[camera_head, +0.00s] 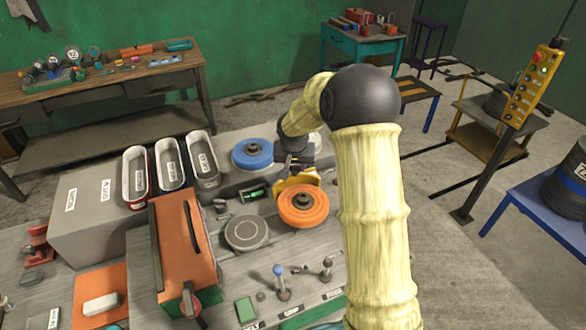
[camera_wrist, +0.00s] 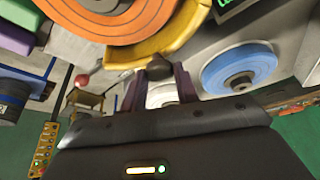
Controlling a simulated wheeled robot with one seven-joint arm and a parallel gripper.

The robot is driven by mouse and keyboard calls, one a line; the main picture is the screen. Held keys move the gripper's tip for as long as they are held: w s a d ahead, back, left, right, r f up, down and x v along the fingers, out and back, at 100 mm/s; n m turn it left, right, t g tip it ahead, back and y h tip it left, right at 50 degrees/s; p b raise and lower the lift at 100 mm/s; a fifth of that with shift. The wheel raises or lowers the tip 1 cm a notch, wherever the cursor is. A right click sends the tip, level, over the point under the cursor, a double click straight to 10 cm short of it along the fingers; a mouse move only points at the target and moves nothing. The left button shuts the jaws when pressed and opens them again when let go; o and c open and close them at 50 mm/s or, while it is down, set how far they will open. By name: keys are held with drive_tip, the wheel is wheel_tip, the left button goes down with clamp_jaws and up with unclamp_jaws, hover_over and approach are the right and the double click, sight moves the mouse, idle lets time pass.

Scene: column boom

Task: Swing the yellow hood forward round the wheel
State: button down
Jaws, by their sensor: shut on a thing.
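The yellow hood (camera_head: 297,178) curves round the far side of the orange wheel (camera_head: 303,205) in the head view. In the wrist view the hood (camera_wrist: 160,45) is a yellow arc along the rim of the orange wheel (camera_wrist: 110,18). My gripper (camera_wrist: 160,76) is shut on a dark knob (camera_wrist: 158,67) at the hood's outer edge. In the head view my gripper (camera_head: 293,168) is just behind the hood, partly hidden by my arm.
A blue wheel (camera_head: 253,153) sits behind and left of the orange one. A grey disc (camera_head: 246,232) lies to its left. Small levers (camera_head: 281,280) stand in front. Three trays (camera_head: 170,162) and an orange-topped box (camera_head: 179,245) are farther left.

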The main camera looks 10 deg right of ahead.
drive_tip(key=d+m+b, duration=0.1)
drive_tip(key=m+b, duration=0.1)
drive_tip(key=shift+d+f+h+b, duration=0.2)
drive_tip(key=shift+h+b, duration=0.15)
drive_tip(key=shift+h, duration=0.05)
drive_tip(key=s+d+m+g+h+b, duration=0.2)
drive_tip(key=d+m, duration=0.3)
drive_tip(key=m, duration=0.3)
drive_tip(key=shift+s+d+r+g+b, duration=0.3)
drive_tip(key=shift+s+b, duration=0.15)
drive_tip(key=shift+b, duration=0.35)
drive_tip(key=c, duration=1.1)
unclamp_jaws()
